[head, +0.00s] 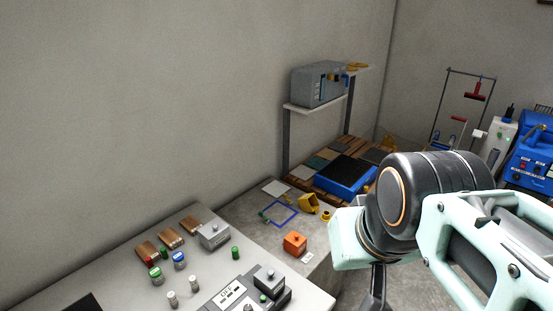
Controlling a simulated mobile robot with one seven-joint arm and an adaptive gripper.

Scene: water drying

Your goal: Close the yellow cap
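A yellow thing (308,203), which may be the yellow cap, is on the far grey table beyond the white bench. A smaller yellow piece (326,215) is just right of it, close to my arm. Both are too small to tell whether anything is open or closed. My gripper (377,300) shows only as dark parts below the pale wrist, cut off by the bottom edge. It is right of and nearer than the yellow things, apart from them in the picture. Its fingertips are hidden.
An orange box (295,243) stands in front of the yellow things. A blue frame (281,213) lies to their left. A blue-sided black slab (345,174) is behind. Several small jars, including a green one (236,253), and a grey device (267,280) occupy the near bench.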

